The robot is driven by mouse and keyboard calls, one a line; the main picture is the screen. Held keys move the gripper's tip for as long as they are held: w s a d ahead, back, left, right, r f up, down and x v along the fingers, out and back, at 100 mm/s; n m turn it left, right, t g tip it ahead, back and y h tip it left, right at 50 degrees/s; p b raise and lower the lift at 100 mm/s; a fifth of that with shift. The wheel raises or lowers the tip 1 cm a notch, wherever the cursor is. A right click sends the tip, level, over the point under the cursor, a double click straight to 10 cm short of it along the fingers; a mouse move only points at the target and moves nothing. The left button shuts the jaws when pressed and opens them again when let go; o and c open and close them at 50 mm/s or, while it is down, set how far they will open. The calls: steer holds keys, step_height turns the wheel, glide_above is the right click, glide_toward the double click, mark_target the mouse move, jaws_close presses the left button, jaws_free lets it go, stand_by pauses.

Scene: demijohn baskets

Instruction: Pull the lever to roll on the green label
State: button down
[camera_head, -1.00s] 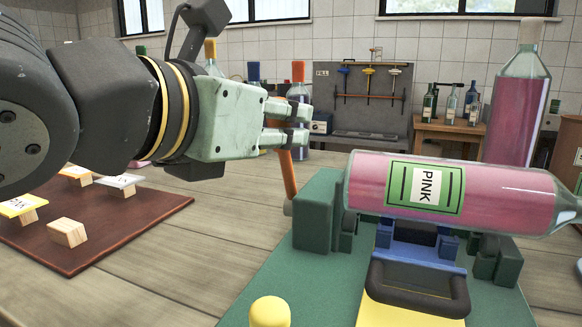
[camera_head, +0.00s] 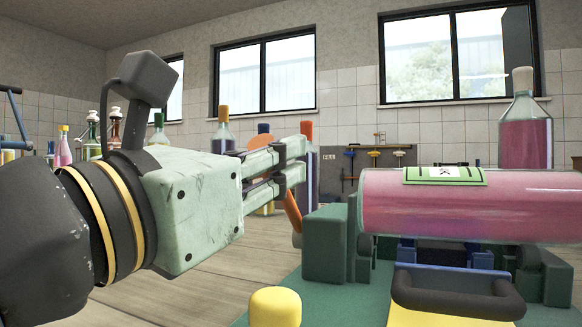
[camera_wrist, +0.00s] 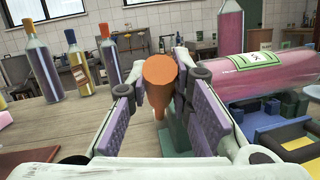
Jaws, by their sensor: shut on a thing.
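My gripper (camera_head: 290,165) is shut on the orange lever (camera_head: 292,212) at the left end of the green labelling stand (camera_head: 325,243). In the wrist view the orange lever (camera_wrist: 160,72) stands between the two purple-padded fingers. A bottle (camera_head: 450,207) of pink liquid lies on its side on the stand. The green label (camera_head: 445,175) is on the upper part of the bottle, seen nearly edge-on in the head view. It also shows in the wrist view (camera_wrist: 258,59).
A yellow knob (camera_head: 274,307) and a dark handle (camera_head: 458,292) are at the stand's front. An upright pink bottle (camera_head: 525,135) stands behind. Several coloured-capped bottles (camera_wrist: 43,70) stand on the table to the left.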

steer(key=c, duration=1.4)
jaws_free()
steer(key=shift+c, duration=0.2)
step_height(320, 180, up, 10)
steer(key=shift+f, duration=0.1)
